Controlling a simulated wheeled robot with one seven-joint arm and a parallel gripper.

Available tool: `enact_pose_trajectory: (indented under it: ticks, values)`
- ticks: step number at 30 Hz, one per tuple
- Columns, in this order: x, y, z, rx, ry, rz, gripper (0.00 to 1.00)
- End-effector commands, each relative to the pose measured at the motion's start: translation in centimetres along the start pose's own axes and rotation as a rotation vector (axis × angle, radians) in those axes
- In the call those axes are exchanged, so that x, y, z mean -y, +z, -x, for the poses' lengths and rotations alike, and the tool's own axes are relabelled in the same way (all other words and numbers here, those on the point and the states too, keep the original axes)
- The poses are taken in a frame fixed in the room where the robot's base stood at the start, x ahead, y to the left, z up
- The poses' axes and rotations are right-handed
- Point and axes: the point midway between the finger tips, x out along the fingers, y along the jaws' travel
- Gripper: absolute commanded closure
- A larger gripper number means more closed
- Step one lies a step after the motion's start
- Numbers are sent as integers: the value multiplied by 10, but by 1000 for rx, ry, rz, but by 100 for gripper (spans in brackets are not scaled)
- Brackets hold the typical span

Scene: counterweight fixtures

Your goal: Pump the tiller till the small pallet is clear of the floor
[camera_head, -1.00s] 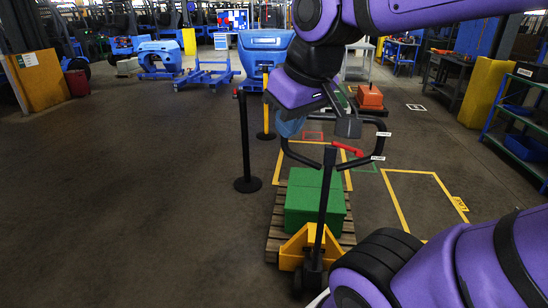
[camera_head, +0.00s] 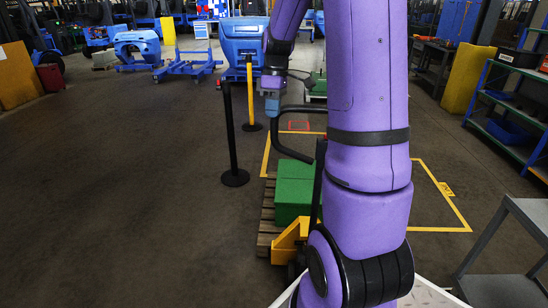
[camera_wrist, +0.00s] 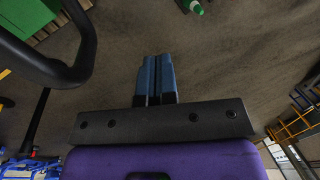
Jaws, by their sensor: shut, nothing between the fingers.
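The black tiller (camera_head: 318,183) stands on the yellow pallet truck (camera_head: 288,241). Its looped handle (camera_head: 283,137) is partly hidden behind my arm, and the loop also shows at the left of the wrist view (camera_wrist: 78,62). The small wooden pallet (camera_head: 267,215) bears a green block (camera_head: 294,190). I cannot tell whether there is a gap between pallet and floor. My gripper (camera_head: 272,106) is at the far left end of the handle in the head view. In the wrist view its blue fingers (camera_wrist: 154,76) are shut and empty, apart from the loop.
A black post (camera_head: 232,140) and a yellow post (camera_head: 250,95) stand left of the pallet. A grey bench (camera_head: 508,240) is close at the right, near a blue shelf (camera_head: 500,105). The floor at the left (camera_head: 110,200) is clear.

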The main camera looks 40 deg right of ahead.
Motion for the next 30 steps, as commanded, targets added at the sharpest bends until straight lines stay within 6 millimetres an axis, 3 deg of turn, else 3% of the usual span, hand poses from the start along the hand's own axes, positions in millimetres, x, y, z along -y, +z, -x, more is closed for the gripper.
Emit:
enact_pose_trajectory:
  ticks: [3, 9, 14, 27, 30]
  values:
    - [-26, 8, -15, 4, -43, 28, 100]
    - [-43, 14, -27, 3, -71, 57, 100]
    - [-42, 15, -41, 4, -75, 61, 100]
    - [-36, 15, -120, 4, -75, 60, 100]
    - [-27, 14, -130, 3, -72, 62, 100]
